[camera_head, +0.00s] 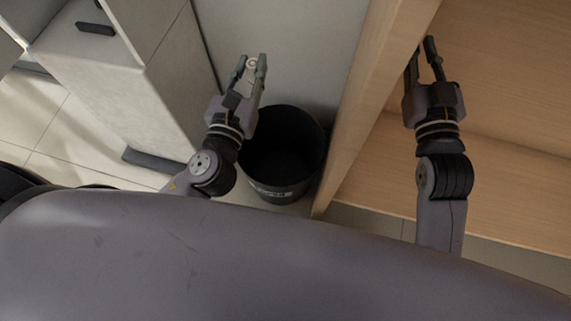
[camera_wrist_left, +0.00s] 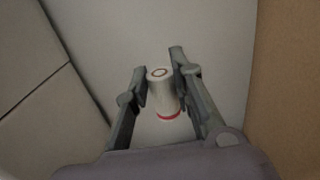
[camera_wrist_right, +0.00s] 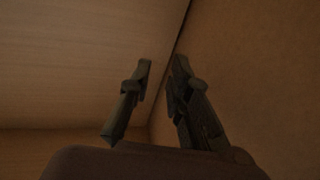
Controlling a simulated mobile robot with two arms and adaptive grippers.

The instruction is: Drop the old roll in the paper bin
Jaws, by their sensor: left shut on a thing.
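The old roll (camera_wrist_left: 160,95), a small white cylinder with a red band near its lower end, is between the fingers of my left gripper (camera_wrist_left: 160,73). In the head view, the roll (camera_head: 251,66) shows as a pale end between the fingertips of the left gripper (camera_head: 252,63). The paper bin (camera_head: 263,184) is a round black bin with a pale label, standing just right of the left gripper; its inside is dark. My right gripper (camera_head: 421,52) is over the wooden surface at the right; in the right wrist view (camera_wrist_right: 160,68) its fingers are apart and empty.
A pale cabinet (camera_head: 165,95) stands left of the bin, with a grey wall (camera_head: 290,45) behind. An upright wooden panel (camera_head: 365,100) closely borders the bin on the right. Wooden boards (camera_head: 520,90) surround the right arm. Tiled floor (camera_head: 75,135) shows at left.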

